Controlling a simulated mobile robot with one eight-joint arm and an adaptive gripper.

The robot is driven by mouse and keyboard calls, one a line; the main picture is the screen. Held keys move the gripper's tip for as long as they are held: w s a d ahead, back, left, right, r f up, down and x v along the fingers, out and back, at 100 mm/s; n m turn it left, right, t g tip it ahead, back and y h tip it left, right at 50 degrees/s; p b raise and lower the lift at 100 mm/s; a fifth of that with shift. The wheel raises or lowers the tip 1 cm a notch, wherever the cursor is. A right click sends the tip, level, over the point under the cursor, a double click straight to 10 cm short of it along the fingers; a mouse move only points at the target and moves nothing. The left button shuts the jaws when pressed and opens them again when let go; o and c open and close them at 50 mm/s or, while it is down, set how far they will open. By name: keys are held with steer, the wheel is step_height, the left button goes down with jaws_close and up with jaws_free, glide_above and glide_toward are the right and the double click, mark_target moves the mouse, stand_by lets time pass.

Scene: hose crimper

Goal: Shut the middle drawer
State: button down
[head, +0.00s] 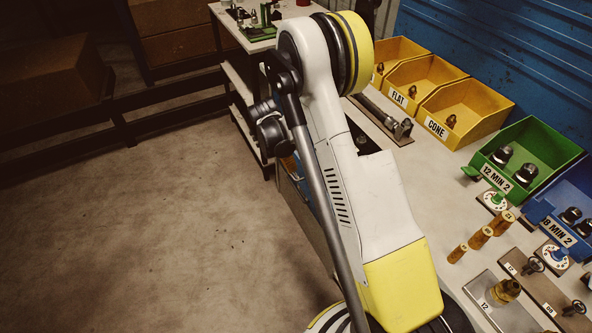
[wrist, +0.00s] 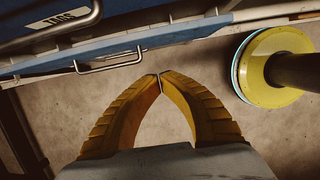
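In the wrist view, blue drawer fronts (wrist: 165,37) run across the top. One has a label reading like "TAGS" (wrist: 66,18) and a metal bar handle (wrist: 88,22). A second bar handle (wrist: 110,66) sticks out from the blue front nearer my gripper. I cannot tell for certain which front is the middle drawer, or how far any stands out. My gripper (wrist: 160,76) has its two yellow fingers with their tips together and nothing seen between them. The tips are just right of the second handle, apart from it in the picture.
The bench top (head: 375,120) carries yellow bins (head: 465,112), a green bin (head: 530,152), a blue bin (head: 575,205), brass fittings (head: 480,238) and a metal tool (head: 385,118). Bare floor (head: 150,230) lies left of the bench. A rack with boxes (head: 50,90) stands farther back.

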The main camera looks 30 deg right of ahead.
steer(key=w+d+f+h+b, duration=0.1)
steer(key=d+f+b, duration=0.4)
steer(key=f, duration=0.5)
steer(key=shift+w+d, duration=0.4)
steer(key=shift+w, duration=0.25)
